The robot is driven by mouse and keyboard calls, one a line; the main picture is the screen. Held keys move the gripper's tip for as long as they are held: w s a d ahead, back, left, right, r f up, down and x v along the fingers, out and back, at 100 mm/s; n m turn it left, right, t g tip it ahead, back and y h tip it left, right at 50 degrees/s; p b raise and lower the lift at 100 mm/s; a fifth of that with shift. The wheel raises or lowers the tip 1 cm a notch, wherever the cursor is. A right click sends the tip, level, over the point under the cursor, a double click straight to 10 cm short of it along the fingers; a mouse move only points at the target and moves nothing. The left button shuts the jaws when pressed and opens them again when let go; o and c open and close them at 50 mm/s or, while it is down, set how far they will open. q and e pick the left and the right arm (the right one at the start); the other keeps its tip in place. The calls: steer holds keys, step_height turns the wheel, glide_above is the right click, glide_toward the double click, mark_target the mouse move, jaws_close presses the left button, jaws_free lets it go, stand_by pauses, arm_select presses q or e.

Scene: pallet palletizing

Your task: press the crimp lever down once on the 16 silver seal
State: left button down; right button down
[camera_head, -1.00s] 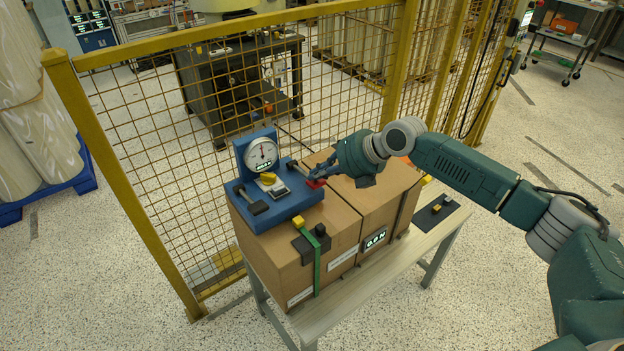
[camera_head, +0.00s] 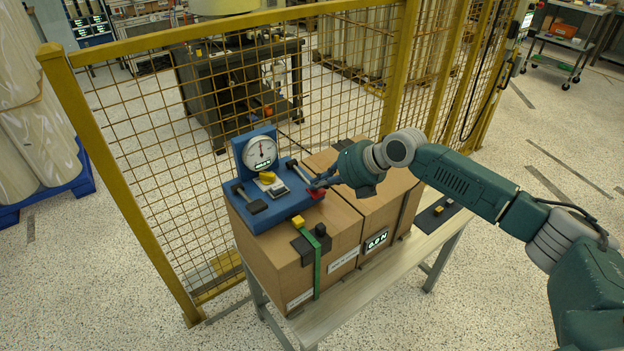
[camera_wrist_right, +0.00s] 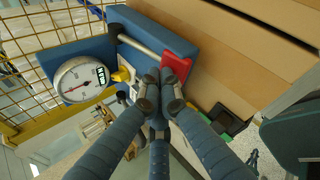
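A blue crimp press (camera_head: 258,224) with a round dial gauge (camera_head: 260,153) sits on the left carton. Its right lever ends in a red tip (camera_head: 317,194); the tip also shows in the wrist view (camera_wrist_right: 176,66). A small silver piece (camera_head: 278,189), possibly the seal, lies beside a yellow block (camera_head: 267,178); its number cannot be read. My right gripper (camera_head: 322,182) is at the red tip. In the wrist view its fingertips (camera_wrist_right: 163,90) are together against the red tip, not visibly around it. My left gripper is not in view.
Two brown cartons (camera_head: 342,222) stand on a narrow bench (camera_head: 345,299). A green strap (camera_head: 317,268) runs down the left carton, and a small display (camera_head: 376,241) is on the front. A yellow mesh fence (camera_head: 122,178) stands close behind. Floor in front is clear.

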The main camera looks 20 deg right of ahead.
stand_by(0.3)
steer(key=shift+f+b, duration=0.5)
steer(key=shift+f, duration=0.05)
steer(key=shift+r+p, duration=0.45)
steer(key=shift+r, duration=0.05)
step_height(320, 180, up, 9)
steer(key=p, duration=0.5)
steer(key=shift+w+r+p, duration=0.2)
steer(key=shift+p, duration=0.2)
steer(key=shift+f, duration=0.1)
